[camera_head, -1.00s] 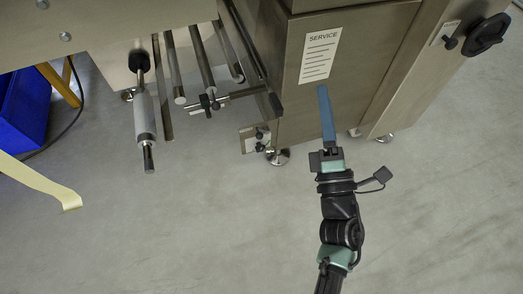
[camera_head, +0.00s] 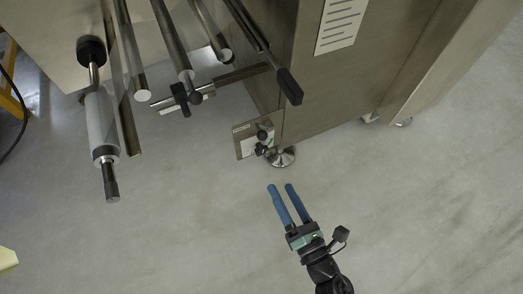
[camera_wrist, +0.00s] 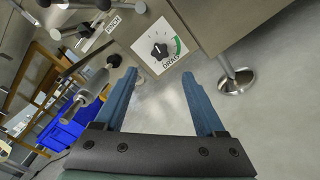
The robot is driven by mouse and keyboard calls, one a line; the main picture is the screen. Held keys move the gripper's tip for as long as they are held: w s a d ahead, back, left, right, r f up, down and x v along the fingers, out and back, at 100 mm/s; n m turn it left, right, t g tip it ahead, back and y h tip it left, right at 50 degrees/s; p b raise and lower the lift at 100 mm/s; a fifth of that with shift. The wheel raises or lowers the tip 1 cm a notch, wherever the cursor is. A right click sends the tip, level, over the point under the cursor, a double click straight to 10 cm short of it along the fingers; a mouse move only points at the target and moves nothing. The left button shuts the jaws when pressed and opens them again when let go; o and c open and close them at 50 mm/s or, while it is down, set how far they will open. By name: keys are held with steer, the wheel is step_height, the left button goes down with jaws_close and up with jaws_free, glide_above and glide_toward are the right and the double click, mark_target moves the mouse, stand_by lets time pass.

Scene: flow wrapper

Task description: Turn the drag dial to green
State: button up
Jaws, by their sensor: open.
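The drag dial (camera_wrist: 159,50) is a black knob on a white label marked DRAG, with a green arc at its right edge in the wrist view. In the head view the knob (camera_head: 262,135) shows small and side-on, on a plate at the machine's lower corner, above the metal foot. My gripper (camera_head: 281,187) has two blue fingers, spread apart and empty. In the head view its tips are below the plate, clear of it. In the wrist view the dial lies just beyond and between the fingertips (camera_wrist: 160,78).
A metal foot (camera_wrist: 237,82) stands right of the dial. A PINCH label (camera_wrist: 113,23) with black knobs is at upper left. The roller (camera_head: 101,123) and rods (camera_head: 170,40) hang at the left in the head view. The floor (camera_head: 420,220) at right is clear.

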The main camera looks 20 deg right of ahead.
mark_target(262, 153)
steer(key=w+b, duration=0.2)
steer(key=w, duration=0.2)
steer(key=w+b, duration=0.2)
steer(key=w, duration=0.3)
steer(key=shift+w+a+f, duration=0.15)
steer(key=shift+w, duration=0.15)
steer(key=shift+w+b, duration=0.35)
steer(key=shift+w, duration=0.35)
jaws_close()
